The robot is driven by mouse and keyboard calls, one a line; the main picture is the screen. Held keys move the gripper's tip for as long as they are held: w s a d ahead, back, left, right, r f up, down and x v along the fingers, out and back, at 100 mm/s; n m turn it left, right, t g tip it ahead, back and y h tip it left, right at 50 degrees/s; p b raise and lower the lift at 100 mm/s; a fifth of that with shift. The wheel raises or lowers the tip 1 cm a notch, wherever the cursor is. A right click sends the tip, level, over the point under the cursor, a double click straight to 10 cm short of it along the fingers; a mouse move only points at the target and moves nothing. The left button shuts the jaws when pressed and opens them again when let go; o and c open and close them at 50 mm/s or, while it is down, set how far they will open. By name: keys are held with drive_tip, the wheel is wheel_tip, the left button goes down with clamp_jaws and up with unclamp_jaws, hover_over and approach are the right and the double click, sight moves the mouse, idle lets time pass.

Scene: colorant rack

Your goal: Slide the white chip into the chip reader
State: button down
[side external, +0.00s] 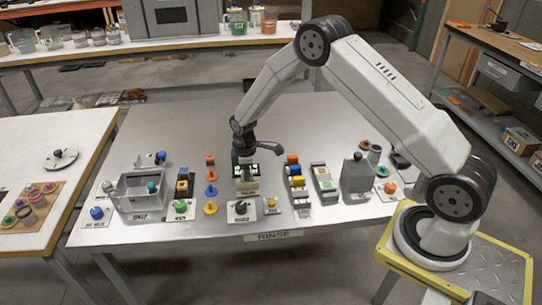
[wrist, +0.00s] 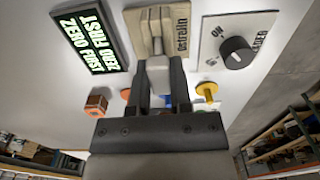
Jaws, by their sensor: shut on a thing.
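My gripper (wrist: 160,75) is shut on the white chip (wrist: 158,72), a pale block between its two dark fingers in the wrist view. In the side view my gripper (side external: 243,156) points down just above the chip reader (side external: 247,187). In the wrist view the reader is a beige block (wrist: 183,40) with a printed label, directly beyond the fingertips. The chip's far end is at or over the reader's near part; I cannot tell whether it is inside. The chip is not distinguishable in the side view.
A lit display reading "ZERO FIRST" (wrist: 90,42) is left of the reader, and a plate with a black knob (wrist: 236,52) is right. Orange pieces (side external: 211,175), a yellow button (side external: 270,203), coloured blocks (side external: 294,170) and a grey bin (side external: 138,190) stand nearby. The table's back is clear.

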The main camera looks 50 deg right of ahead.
drive_tip(key=shift+f, duration=0.6)
drive_tip(key=shift+c, duration=2.3)
unclamp_jaws()
drive_tip(key=shift+r, duration=3.85)
